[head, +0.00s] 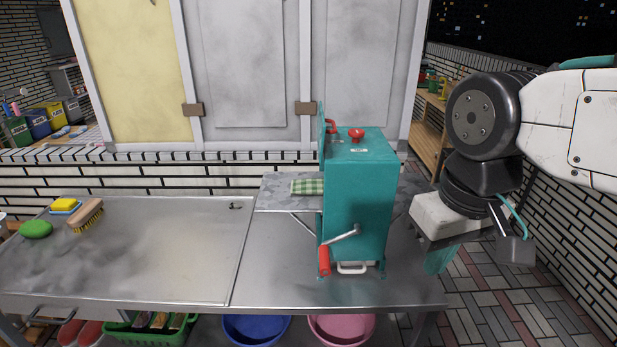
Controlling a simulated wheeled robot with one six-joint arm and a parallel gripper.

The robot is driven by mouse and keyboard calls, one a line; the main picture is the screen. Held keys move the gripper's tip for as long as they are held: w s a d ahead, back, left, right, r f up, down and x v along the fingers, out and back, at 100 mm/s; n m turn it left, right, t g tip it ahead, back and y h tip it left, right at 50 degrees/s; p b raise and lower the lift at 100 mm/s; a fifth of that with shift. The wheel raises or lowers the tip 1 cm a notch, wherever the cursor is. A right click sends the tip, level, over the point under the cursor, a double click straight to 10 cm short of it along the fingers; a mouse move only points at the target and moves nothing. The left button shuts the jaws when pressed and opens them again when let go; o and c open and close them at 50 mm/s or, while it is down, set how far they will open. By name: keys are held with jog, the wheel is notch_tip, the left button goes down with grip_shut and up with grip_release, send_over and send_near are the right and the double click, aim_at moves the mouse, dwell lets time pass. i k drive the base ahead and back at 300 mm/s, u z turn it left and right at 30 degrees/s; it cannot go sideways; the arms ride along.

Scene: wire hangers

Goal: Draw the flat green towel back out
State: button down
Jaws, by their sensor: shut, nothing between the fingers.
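The green checked towel (308,187) lies flat on a grey side shelf (277,203) at the left of a teal machine (362,205). Its right edge meets the machine; whether part of it is inside is hidden. The machine has a red knob (356,134) on top and a crank with a red handle (324,261) on its front, hanging low at the left. My gripper (437,262) is shut and empty at the right of the machine, past the table's right end, with its teal fingers pointing down. It is apart from the towel, with the machine between them.
The metal table (290,280) is bare in its middle. A wooden brush (86,215), a green oval thing (36,229) and a yellow sponge (65,205) lie at the far left. Blue (255,328) and pink (341,328) basins stand below. A panelled wall is behind.

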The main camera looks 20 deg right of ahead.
aim_at(307, 186)
jog(key=i, duration=0.1)
jog(key=z, duration=0.05)
jog(key=k, duration=1.1)
jog(key=u, duration=0.95)
jog(key=i, duration=1.55)
jog(key=z, duration=1.05)
jog(key=i, duration=0.4)
jog(key=z, duration=0.35)
